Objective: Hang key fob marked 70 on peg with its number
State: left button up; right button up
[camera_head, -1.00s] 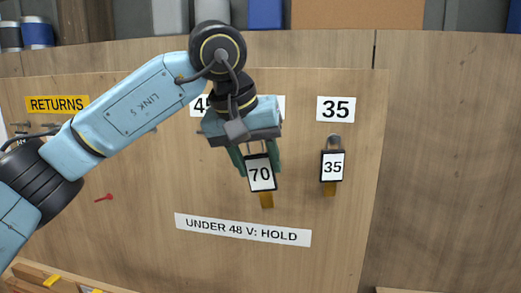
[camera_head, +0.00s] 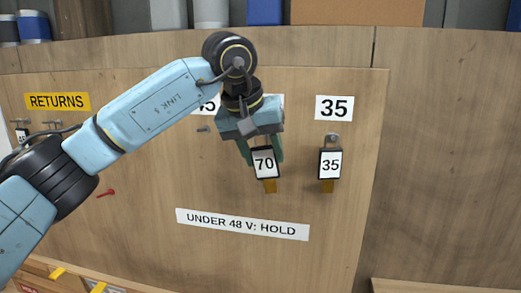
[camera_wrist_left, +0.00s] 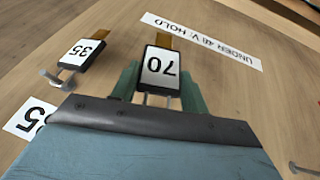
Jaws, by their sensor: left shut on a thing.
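The key fob marked 70 (camera_head: 264,163), a dark-framed white tag with an orange-brown end hanging down, is held in my left gripper (camera_head: 262,148), shut on its top. It hangs upright in front of the board, left of the fob marked 35 (camera_head: 330,164). The fob also shows in the left wrist view (camera_wrist_left: 160,68), between the green fingers. A number label (camera_head: 279,101) above is mostly covered by my gripper and cannot be read. The peg behind the fob is hidden in both views. My right gripper is not in view.
The fob marked 35 hangs on its peg under the 35 label (camera_head: 334,108). A bare peg (camera_head: 203,129) sits under the partly covered 45 label (camera_head: 210,105). A RETURNS sign (camera_head: 57,101), red peg (camera_head: 106,193) and UNDER 48 V: HOLD strip (camera_head: 242,224) are on the board.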

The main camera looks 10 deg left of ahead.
pick_arm(q)
jog(key=shift+w+p, duration=0.9)
jog(key=shift+w, duration=0.65)
jog(key=shift+w+f+p, duration=0.25)
jog(key=shift+w+p, duration=0.45)
jog(key=shift+p, duration=0.1)
jog(key=o, duration=1.2)
jog(key=shift+c, duration=0.2)
